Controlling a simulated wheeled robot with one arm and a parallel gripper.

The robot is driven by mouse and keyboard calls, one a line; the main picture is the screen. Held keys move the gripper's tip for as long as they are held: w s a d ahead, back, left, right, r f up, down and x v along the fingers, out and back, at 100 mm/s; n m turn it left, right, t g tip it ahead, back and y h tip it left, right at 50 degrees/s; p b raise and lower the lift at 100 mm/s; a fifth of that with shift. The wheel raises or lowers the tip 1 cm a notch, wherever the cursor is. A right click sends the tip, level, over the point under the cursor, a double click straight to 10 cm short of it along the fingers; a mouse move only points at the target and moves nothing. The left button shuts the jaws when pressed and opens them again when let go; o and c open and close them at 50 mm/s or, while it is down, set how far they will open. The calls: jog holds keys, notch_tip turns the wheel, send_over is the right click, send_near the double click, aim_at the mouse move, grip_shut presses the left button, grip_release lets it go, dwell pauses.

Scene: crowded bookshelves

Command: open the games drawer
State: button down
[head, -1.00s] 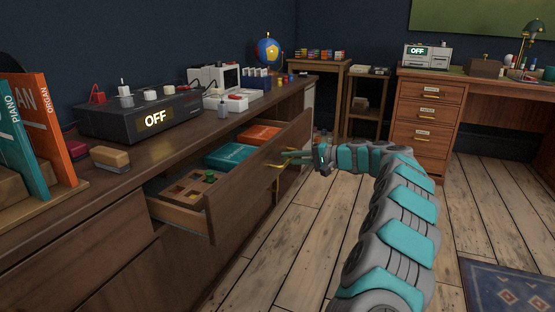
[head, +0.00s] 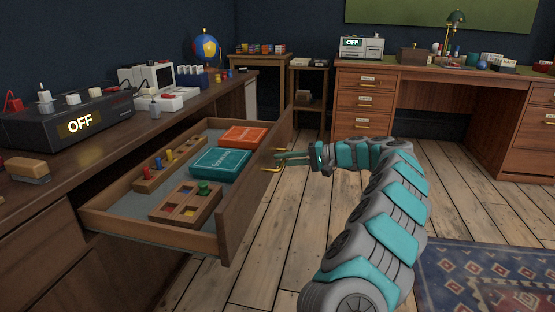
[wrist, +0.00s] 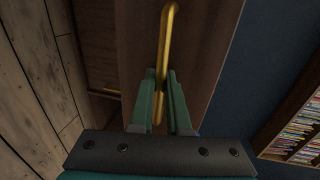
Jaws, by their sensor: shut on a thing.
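The games drawer (head: 224,216) stands pulled well out of the long wooden cabinet in the head view. Inside lie a teal box (head: 221,162), an orange box (head: 243,137), a wooden tray with a green piece (head: 186,203), and a wooden strip with coloured pegs (head: 168,166). My gripper (head: 281,160) is at the drawer's front face, shut on its brass handle (head: 270,169). In the wrist view the two green fingers (wrist: 160,98) close around the brass bar (wrist: 167,42), which runs upright in the picture.
A black box reading OFF (head: 78,122), a wooden block (head: 29,170) and a globe (head: 206,48) stand on the cabinet top. A desk (head: 361,101) stands at the back. A patterned rug (head: 470,275) lies at the lower right. The plank floor between is clear.

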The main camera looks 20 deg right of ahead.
jog(key=shift+d, duration=0.15)
jog(key=c, duration=0.9)
grip_release()
jog(key=p+v, duration=0.1)
jog(key=v, duration=0.6)
jog(key=shift+s+d, duration=0.3)
jog(key=shift+d, duration=0.1)
